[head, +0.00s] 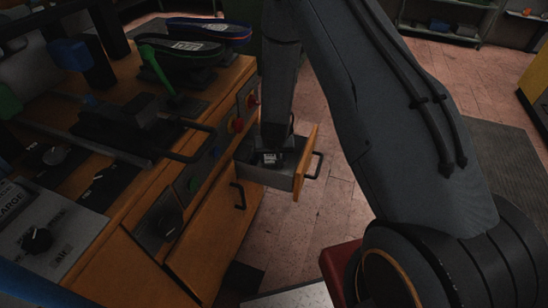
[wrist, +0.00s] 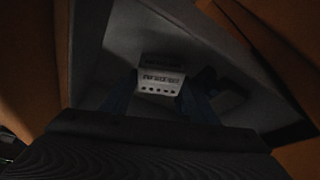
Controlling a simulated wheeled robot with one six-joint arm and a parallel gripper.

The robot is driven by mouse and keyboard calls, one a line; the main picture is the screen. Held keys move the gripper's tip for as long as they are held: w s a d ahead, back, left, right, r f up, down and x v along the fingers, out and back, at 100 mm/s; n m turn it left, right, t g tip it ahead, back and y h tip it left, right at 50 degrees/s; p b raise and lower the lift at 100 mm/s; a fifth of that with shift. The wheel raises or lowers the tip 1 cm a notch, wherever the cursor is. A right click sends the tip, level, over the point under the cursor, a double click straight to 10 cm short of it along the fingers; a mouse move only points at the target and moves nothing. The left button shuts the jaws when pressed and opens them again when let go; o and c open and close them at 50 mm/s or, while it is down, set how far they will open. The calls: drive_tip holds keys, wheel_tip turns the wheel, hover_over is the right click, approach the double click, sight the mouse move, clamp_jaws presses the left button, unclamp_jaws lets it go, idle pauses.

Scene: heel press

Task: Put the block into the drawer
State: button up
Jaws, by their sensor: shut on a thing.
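The drawer (head: 304,164) is pulled out from the wooden press cabinet, with a grey inside and a wooden front with a dark handle. My gripper (head: 271,158) reaches down into the open drawer and is mostly hidden by my arm in the head view. The wrist view shows the two dark bluish fingers shut on the block (wrist: 161,80), a small light piece with dark printed marks. The block is inside the drawer space, between the grey walls (wrist: 240,60). I cannot tell whether it touches the drawer floor.
The wooden cabinet (head: 215,240) with knobs and handles stands on the left. Two dark shoe-shaped parts (head: 195,45) sit on its top. A red-topped thing (head: 340,265) is at the bottom centre. Pink tiled floor (head: 320,110) is open beyond the drawer.

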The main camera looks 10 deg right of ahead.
drive_tip(key=o, duration=1.3)
drive_tip(key=shift+f, duration=0.1)
drive_tip(key=s+r+g+y, duration=0.1)
drive_tip(key=s+r, duration=0.3)
drive_tip(key=r, duration=0.4)
drive_tip(key=s+r+p, duration=0.1)
drive_tip(key=s+r, duration=0.4)
drive_tip(key=r, duration=0.3)
drive_tip(key=s+r+g+y, duration=0.1)
drive_tip(key=s+r, duration=0.3)
drive_tip(key=r, duration=0.4)
drive_tip(key=s+d+r+g, duration=0.1)
drive_tip(key=s+r, duration=0.1)
drive_tip(key=s, duration=0.3)
drive_tip(key=s+d+r, duration=0.2)
drive_tip(key=s+r, duration=0.1)
drive_tip(key=s, duration=0.2)
drive_tip(key=s+d+r+n+g+h, duration=0.1)
drive_tip(key=s+d+r, duration=0.1)
drive_tip(key=s, duration=0.4)
drive_tip(key=shift+r+g, duration=0.3)
drive_tip(key=shift+r, duration=0.45)
